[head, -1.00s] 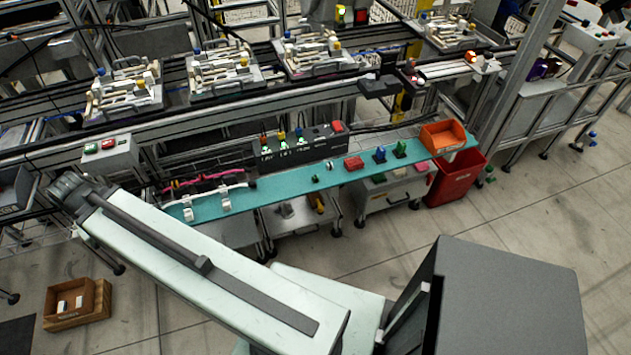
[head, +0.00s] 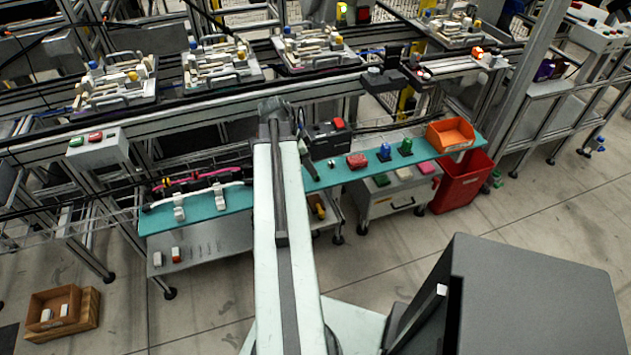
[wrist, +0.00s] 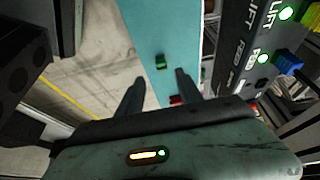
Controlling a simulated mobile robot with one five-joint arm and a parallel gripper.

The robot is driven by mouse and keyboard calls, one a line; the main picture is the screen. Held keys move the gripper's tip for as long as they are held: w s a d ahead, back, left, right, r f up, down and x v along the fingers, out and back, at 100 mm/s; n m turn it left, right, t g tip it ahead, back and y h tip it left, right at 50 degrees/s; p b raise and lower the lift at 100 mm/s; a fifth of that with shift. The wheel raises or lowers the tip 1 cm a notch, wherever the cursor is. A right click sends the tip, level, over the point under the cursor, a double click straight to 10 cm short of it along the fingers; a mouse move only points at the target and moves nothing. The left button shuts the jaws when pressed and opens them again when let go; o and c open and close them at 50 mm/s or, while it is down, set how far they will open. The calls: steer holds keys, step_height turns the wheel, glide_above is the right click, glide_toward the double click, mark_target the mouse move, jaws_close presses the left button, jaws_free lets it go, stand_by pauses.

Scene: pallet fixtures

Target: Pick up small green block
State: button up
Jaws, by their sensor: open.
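The small green block (wrist: 160,61) lies on the teal shelf (wrist: 181,30) in the wrist view, close to the shelf's edge. My gripper (wrist: 158,75) is open, with its two dark fingers apart and nothing visible between them. The block appears just beyond the fingertips, roughly centred between them; I cannot tell the height gap. In the head view, my arm reaches over the teal shelf (head: 222,202) and I cannot make out the small block there; the arm's end seems to cover it.
On the shelf, right of my arm, stand a red block (head: 357,161), a blue piece (head: 384,152), a larger green piece (head: 405,147) and an orange bin (head: 450,135). A dark panel with lit labels (wrist: 258,45) rises beside the shelf. White holders (head: 179,207) stand left.

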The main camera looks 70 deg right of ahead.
mark_target(316, 177)
steer(key=b+x, duration=0.1)
steer(key=x, duration=0.1)
steer(key=b+x, duration=0.4)
steer(key=x, duration=0.1)
steer(key=shift+w, duration=0.25)
steer(key=shift+r, duration=0.2)
jaws_close()
